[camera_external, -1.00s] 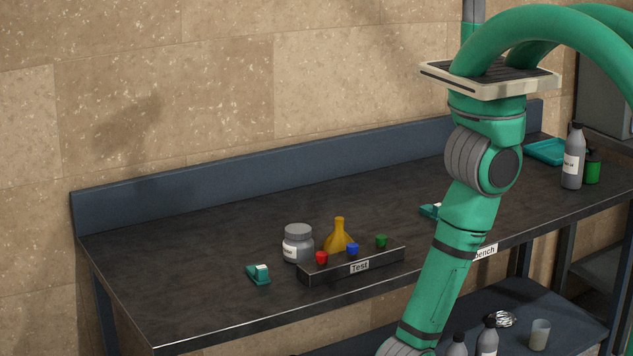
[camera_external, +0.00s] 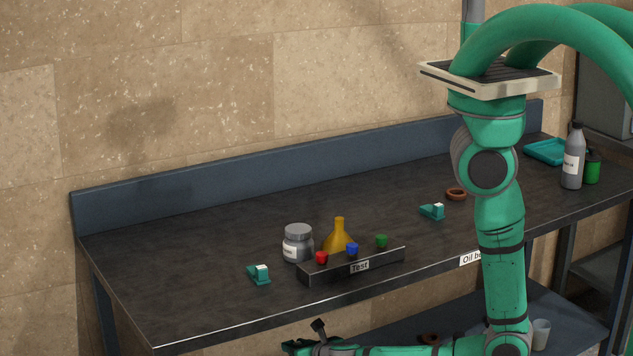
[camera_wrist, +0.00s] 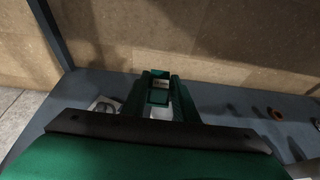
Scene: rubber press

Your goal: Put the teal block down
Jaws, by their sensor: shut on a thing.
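My gripper (camera_wrist: 160,88) shows in the wrist view with its fingers shut on a small teal block (camera_wrist: 159,97), which has a pale patch like the blocks on the bench. The fingers hide part of it. Below lies the dark lower shelf (camera_wrist: 215,95); I cannot tell whether the block touches it. In the external view my gripper (camera_external: 298,346) is at the bottom edge, below the front edge of the bench (camera_external: 190,300), and the held block cannot be made out clearly. Two similar teal blocks stand on the bench, one at left (camera_external: 258,275), one further right (camera_external: 432,212).
On the bench stand a grey jar (camera_external: 298,244), a yellow flask (camera_external: 339,238) and a "Test" rack (camera_external: 320,272) with coloured caps. On the lower shelf a brown ring (camera_wrist: 277,113) lies to the right and a pale item (camera_wrist: 104,105) to the left.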

